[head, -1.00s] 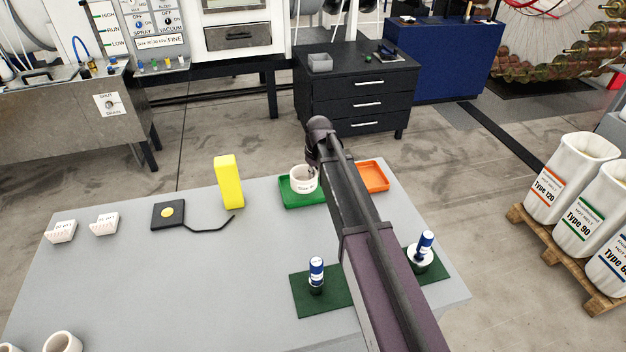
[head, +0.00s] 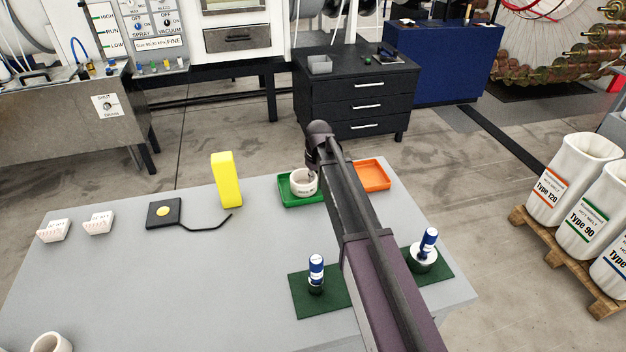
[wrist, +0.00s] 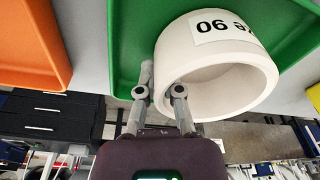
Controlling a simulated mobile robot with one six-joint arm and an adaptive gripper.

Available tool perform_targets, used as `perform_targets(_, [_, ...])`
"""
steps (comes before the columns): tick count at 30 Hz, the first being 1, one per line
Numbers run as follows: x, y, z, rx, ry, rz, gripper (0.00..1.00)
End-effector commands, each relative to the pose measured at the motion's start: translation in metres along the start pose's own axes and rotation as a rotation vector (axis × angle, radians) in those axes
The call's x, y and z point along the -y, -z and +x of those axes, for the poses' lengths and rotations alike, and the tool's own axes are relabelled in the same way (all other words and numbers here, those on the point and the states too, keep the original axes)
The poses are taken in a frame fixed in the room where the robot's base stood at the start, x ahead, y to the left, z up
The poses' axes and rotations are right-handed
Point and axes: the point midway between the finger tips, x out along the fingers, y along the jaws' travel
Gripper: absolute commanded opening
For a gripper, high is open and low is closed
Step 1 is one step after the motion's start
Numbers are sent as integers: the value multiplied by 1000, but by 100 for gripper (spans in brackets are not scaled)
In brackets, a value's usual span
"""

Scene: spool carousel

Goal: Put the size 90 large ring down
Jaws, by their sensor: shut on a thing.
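The size 90 large ring (head: 303,184) is a thick white ring over the green tray (head: 286,202) on the grey table. In the wrist view the ring (wrist: 235,85) carries a white label with "90" upside down. My gripper (wrist: 160,88) is shut on the ring's wall, one finger on each side of it. In the head view my gripper (head: 312,174) is partly hidden behind my arm. The ring appears low in the tray, but I cannot tell whether its underside touches the tray floor.
An orange tray (head: 374,176) stands right of the green one. A yellow block (head: 227,180) and a black pad (head: 164,213) are to the left. The table's middle left is clear.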

Motion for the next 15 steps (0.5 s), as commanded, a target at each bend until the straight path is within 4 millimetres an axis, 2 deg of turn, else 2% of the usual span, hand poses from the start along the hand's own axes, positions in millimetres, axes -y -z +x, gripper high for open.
perform_targets(10, [0,0,4,0,0,-1,0])
perform_targets(11, [0,0,3,0,0,-1,17])
perform_targets(13, [0,0,2,0,0,-1,38])
perform_targets(14, [0,0,2,0,0,-1,43])
perform_targets(15, [1,0,2,0,0,-1,43])
